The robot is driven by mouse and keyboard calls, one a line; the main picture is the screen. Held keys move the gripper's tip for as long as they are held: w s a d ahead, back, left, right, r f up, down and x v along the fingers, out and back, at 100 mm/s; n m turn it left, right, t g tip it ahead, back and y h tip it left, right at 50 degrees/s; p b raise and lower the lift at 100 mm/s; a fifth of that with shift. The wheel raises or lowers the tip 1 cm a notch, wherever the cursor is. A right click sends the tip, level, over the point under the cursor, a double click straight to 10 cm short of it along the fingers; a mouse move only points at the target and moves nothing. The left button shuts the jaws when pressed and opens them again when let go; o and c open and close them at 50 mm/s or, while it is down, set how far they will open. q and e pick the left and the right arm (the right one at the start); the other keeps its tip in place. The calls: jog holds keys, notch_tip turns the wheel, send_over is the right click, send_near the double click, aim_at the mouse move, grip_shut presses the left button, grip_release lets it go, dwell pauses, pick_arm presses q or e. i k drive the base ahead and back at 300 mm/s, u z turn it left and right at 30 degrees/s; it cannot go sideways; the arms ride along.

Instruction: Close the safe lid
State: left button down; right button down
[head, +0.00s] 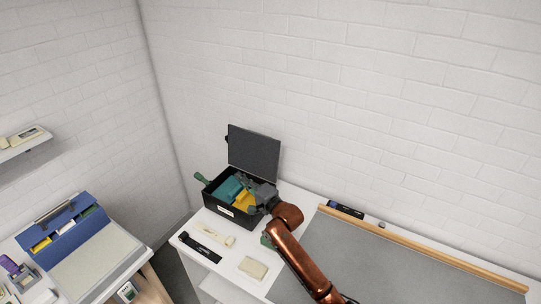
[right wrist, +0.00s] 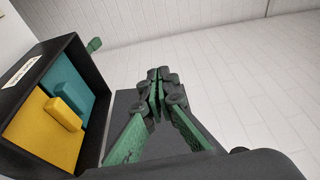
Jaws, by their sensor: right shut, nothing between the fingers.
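The safe is a black open-topped box (head: 226,212) on the white table by the wall. Its dark flat lid (head: 254,153) stands raised, near upright, at the box's back. Teal and yellow things lie inside. My right gripper (head: 262,193) is over the box's right part, in front of the lid's lower right; contact cannot be told. In the right wrist view the gripper (right wrist: 158,95) has its fingertips together with nothing between them. The box (right wrist: 90,75) is at the left there, and a dark panel, perhaps the lid, is behind the fingers. My left gripper is not seen.
A black tool (head: 200,247), a cream tool (head: 216,236) and a cream block (head: 253,268) lie in front of the box. A grey mat (head: 400,264) with a wooden strip (head: 420,247) is at the right. A green knob (head: 201,177) sticks out at the box's left.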

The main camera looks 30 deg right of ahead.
aim_at(255, 153)
jog(key=u, duration=0.75)
jog(key=k, duration=0.1)
jog(key=z, duration=1.6)
jog(key=i, duration=0.75)
jog(key=u, duration=0.35)
